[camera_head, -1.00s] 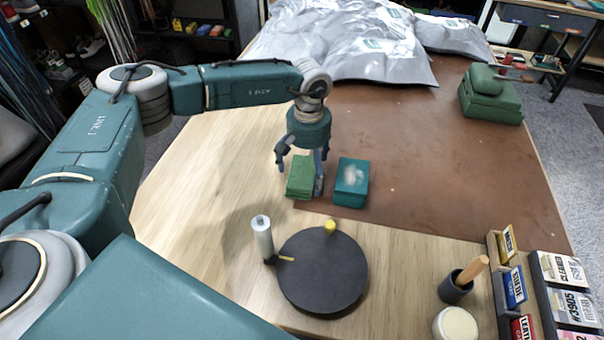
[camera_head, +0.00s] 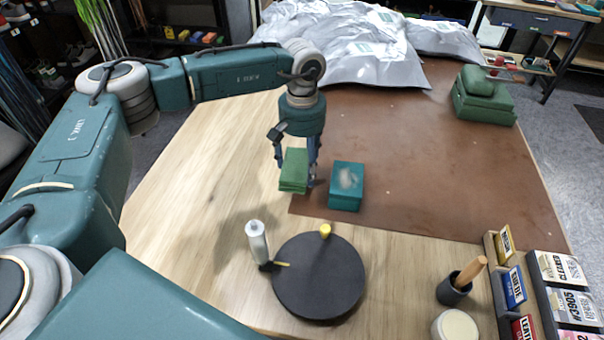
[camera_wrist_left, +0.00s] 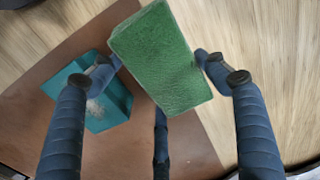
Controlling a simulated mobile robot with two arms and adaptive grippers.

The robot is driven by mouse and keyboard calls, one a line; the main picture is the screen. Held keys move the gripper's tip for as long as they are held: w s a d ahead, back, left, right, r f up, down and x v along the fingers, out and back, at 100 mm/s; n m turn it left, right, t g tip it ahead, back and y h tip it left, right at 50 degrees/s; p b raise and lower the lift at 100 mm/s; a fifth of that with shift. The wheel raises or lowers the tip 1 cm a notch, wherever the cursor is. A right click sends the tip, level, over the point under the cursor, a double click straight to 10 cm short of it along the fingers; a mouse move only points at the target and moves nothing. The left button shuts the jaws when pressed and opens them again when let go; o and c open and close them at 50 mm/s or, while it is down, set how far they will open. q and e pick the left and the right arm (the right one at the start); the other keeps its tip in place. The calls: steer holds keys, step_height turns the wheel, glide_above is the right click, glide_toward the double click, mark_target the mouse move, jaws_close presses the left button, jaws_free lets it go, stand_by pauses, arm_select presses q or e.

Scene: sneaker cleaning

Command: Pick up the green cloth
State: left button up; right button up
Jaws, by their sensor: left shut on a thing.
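The green cloth (camera_head: 293,171) is a folded textured block near the middle of the table in the head view. It also fills the middle of the left wrist view (camera_wrist_left: 160,58). My left gripper (camera_head: 296,174) is shut on it, with fingers on both sides of the cloth, as the left wrist view shows (camera_wrist_left: 162,66). The cloth appears a little above the table; the exact gap is hard to tell. My right gripper is not in view.
A teal box (camera_head: 346,187) with a pale smudge stands just right of the cloth. A black round turntable (camera_head: 320,280) and a white bottle-like cylinder (camera_head: 257,240) are in front. A green stack (camera_head: 484,100) sits at the far right of the brown mat (camera_head: 430,160).

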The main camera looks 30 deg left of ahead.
mark_target(302, 162)
arm_select(q)
step_height(302, 162, up, 16)
steer(key=b, duration=0.3)
steer(key=shift+f, duration=0.15)
